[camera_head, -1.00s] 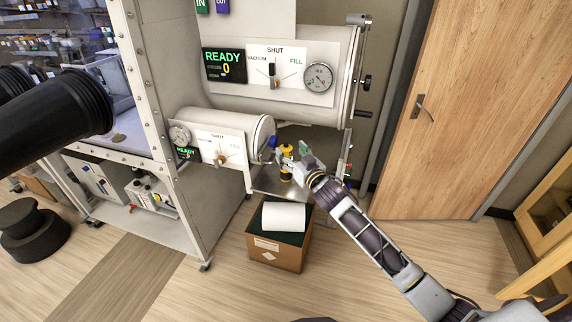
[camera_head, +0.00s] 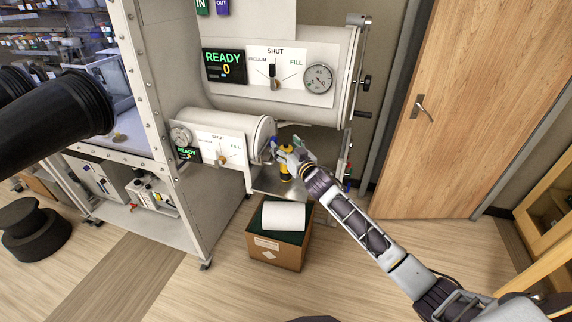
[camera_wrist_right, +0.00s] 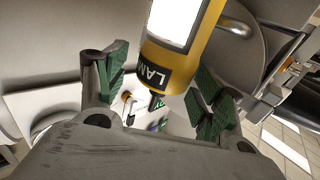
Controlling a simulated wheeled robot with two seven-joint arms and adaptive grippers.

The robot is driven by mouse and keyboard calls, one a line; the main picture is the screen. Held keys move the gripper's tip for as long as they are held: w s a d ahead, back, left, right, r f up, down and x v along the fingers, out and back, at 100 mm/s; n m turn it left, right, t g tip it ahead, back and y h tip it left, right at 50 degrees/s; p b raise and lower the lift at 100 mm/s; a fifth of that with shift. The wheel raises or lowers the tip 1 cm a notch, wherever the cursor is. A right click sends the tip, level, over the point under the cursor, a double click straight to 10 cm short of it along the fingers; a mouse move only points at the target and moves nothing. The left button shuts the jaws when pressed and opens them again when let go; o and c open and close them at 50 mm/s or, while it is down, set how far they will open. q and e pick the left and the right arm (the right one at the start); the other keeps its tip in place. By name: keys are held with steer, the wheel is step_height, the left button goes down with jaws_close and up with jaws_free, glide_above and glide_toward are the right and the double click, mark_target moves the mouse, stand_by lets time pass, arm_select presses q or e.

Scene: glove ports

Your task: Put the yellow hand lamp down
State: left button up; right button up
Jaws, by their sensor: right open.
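The yellow hand lamp (camera_head: 286,172) stands upright on the metal shelf below the small cylinder chamber, its upper part partly hidden by my right gripper. In the right wrist view the lamp (camera_wrist_right: 174,55) is large, with a white panel and a dark band with lettering. My right gripper (camera_head: 284,147) is at the lamp's upper end. In the right wrist view its green-padded fingers (camera_wrist_right: 160,90) are spread wide, with the lamp beyond and between them and gaps showing on both sides. My left gripper is not in view.
The small chamber (camera_head: 262,128) is close left of the gripper, and the large chamber (camera_head: 345,75) is above. A wooden door (camera_head: 465,150) is at right.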

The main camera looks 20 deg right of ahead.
steer(key=shift+c, duration=0.2)
steer(key=c, duration=1.5)
